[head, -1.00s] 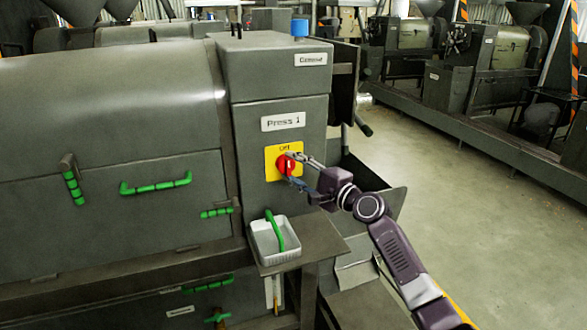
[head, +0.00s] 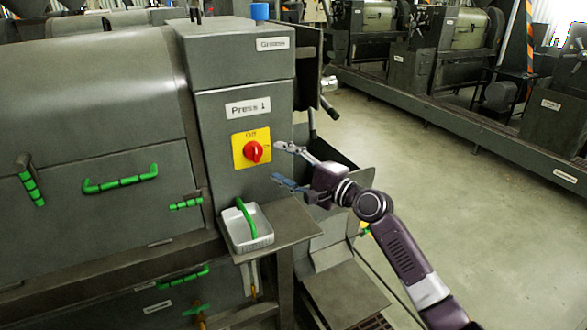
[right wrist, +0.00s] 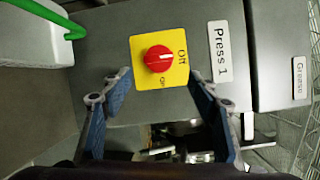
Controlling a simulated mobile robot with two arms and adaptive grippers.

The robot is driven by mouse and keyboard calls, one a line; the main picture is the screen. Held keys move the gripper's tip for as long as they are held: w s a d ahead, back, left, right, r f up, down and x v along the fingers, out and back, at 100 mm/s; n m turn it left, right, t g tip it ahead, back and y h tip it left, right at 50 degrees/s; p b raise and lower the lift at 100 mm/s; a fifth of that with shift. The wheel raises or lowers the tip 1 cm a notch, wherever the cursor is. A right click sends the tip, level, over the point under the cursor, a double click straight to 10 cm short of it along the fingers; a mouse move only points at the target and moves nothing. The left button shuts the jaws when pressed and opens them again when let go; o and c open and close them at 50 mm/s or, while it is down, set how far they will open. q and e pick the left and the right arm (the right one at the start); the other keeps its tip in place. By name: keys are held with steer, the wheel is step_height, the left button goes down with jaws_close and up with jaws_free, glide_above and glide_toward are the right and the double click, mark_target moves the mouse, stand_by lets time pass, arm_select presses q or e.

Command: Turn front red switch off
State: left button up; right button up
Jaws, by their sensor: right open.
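The red rotary switch (head: 253,151) sits on a yellow plate (head: 238,158) on the front of the grey Press 1 cabinet. "Off" is printed above the knob. In the right wrist view, the red switch (right wrist: 158,58) lies ahead, and its pale mark seems to face the "Off" label. My right gripper (head: 281,164) is open and empty, just right of the plate and apart from the knob. In the right wrist view, its blue-padded fingers (right wrist: 158,84) are spread to either side of the plate. My left gripper is not in view.
A white basket (head: 250,240) with a green handle stands on a metal shelf below the switch. Green-handled doors (head: 120,180) are at left.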

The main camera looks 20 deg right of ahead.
steer(key=shift+v, duration=2.05)
steer(key=shift+a, duration=0.1)
